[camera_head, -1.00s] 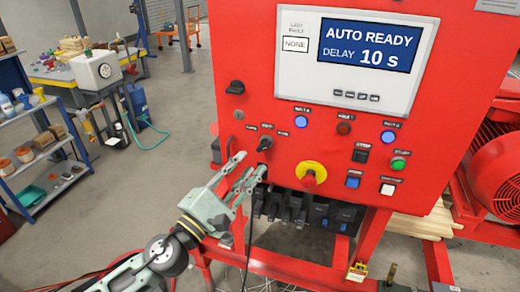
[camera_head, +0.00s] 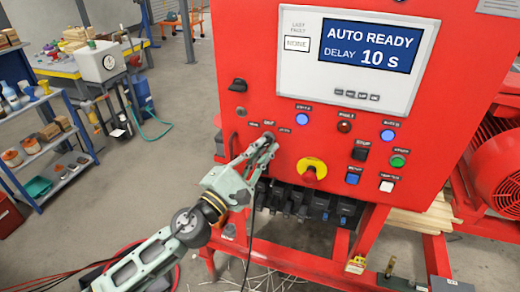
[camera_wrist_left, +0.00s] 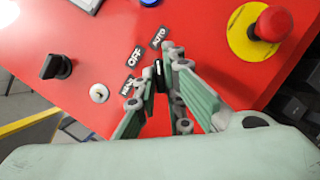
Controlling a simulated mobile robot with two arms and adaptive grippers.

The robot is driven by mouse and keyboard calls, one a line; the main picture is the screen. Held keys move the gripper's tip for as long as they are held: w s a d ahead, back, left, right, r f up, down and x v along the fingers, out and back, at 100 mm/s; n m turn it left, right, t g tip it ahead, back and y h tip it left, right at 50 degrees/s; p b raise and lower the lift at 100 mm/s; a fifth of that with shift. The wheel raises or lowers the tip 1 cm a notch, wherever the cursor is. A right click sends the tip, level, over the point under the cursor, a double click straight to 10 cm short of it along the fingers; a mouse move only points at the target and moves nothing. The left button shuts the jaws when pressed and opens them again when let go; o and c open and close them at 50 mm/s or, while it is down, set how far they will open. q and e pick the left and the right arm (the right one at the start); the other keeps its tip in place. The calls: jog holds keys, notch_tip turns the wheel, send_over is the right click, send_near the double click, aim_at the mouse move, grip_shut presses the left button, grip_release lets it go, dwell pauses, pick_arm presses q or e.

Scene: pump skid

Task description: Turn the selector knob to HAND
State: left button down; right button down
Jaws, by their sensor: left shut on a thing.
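The black selector knob (camera_wrist_left: 158,74) sits on the red panel below the labels HAND, OFF and AUTO, seen in the left wrist view. Only a small part of the knob with a white mark shows between the fingers. Its exact pointing direction is hard to tell. My left gripper (camera_wrist_left: 160,80) is shut on the knob, with one finger on each side. In the head view the left gripper (camera_head: 264,143) reaches the panel under the label row and hides most of the knob. My right gripper is not in view.
A red emergency stop on a yellow disc (camera_head: 311,171) is right of the gripper. Another black rotary handle (camera_head: 238,85) and a small silver lock (camera_head: 241,112) are up to the left. A display (camera_head: 366,48) and several buttons are above and right. Cables hang below the panel.

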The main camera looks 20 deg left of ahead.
pick_arm(q)
jog(key=shift+f, duration=0.1)
jog(key=shift+f+n+y+b, duration=0.1)
jog(key=shift+n+y+b, duration=0.3)
jog(key=shift+n+b, duration=0.2)
jog(key=n+t+y+b, duration=0.1)
jog(key=n, duration=0.1)
jog(key=n+t+b, duration=0.1)
jog(key=n+b, duration=0.1)
jog(key=n, duration=0.1)
jog(key=shift+d+f+y, duration=0.2)
jog(key=shift+y, duration=0.2)
jog(key=n+y+b, duration=0.1)
jog(key=n+y, duration=0.2)
jog(key=n, duration=0.4)
jog(key=n+g+y, duration=0.1)
jog(key=n+y, duration=0.2)
jog(key=n, duration=0.4)
jog(key=d+n+y+b, duration=0.1)
jog(key=n+y, duration=0.3)
jog(key=n, duration=0.3)
jog(key=shift+r+n+g+b, duration=0.3)
jog(key=shift+b, duration=0.05)
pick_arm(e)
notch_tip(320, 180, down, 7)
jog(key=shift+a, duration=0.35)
